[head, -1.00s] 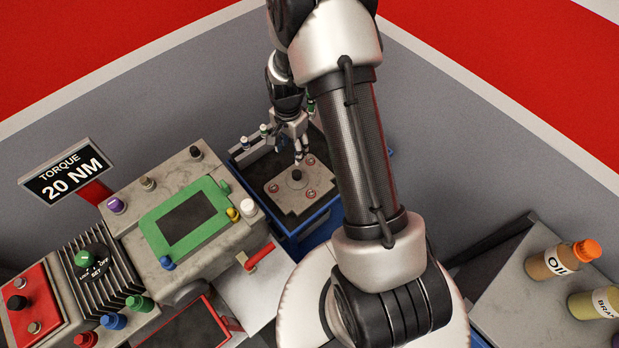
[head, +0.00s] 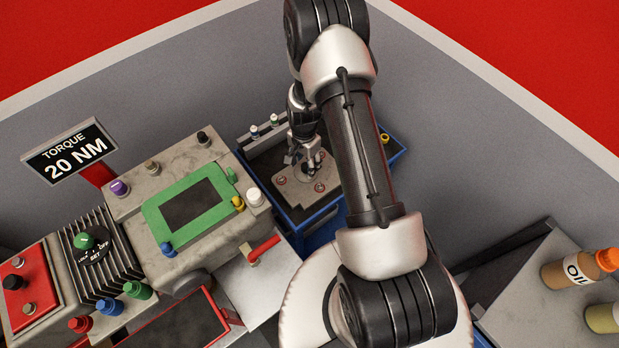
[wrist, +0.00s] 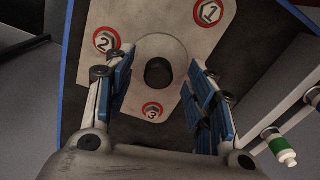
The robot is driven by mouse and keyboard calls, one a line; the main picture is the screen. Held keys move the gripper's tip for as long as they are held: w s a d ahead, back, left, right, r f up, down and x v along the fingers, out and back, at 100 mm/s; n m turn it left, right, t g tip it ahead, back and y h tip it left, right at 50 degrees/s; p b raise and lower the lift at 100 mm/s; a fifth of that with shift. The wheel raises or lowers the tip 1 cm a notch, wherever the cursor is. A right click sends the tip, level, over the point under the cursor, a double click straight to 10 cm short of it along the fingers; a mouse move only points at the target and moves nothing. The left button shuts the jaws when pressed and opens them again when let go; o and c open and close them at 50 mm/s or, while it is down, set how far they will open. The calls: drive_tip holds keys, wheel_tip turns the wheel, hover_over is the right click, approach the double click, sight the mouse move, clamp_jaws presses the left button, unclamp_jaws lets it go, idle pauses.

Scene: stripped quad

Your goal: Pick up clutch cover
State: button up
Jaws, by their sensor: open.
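The clutch cover (head: 325,184) is a flat grey metal plate with red-ringed bolt marks and a dark round knob in its middle. It lies on the dark top of the blue-edged stand. In the wrist view the plate (wrist: 185,22) shows marks 1, 2 and 3, and its black knob (wrist: 158,71) lies between and ahead of my fingers. My gripper (head: 306,165) is open over the plate and covers part of it in the head view. In the wrist view my gripper (wrist: 160,95) has a blue-padded finger on each side. I cannot tell the exact height above the knob.
An oil bottle (head: 578,269) stands at right.

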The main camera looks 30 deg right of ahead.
sight(305, 166)
wheel_tip(305, 166, down, 3)
drive_tip(key=shift+d+f+b, duration=0.1)
drive_tip(key=shift+d+b, duration=0.05)
drive_tip(key=shift+b, duration=0.15)
clamp_jaws()
idle(0.5)
drive_tip(key=shift+w, duration=0.1)
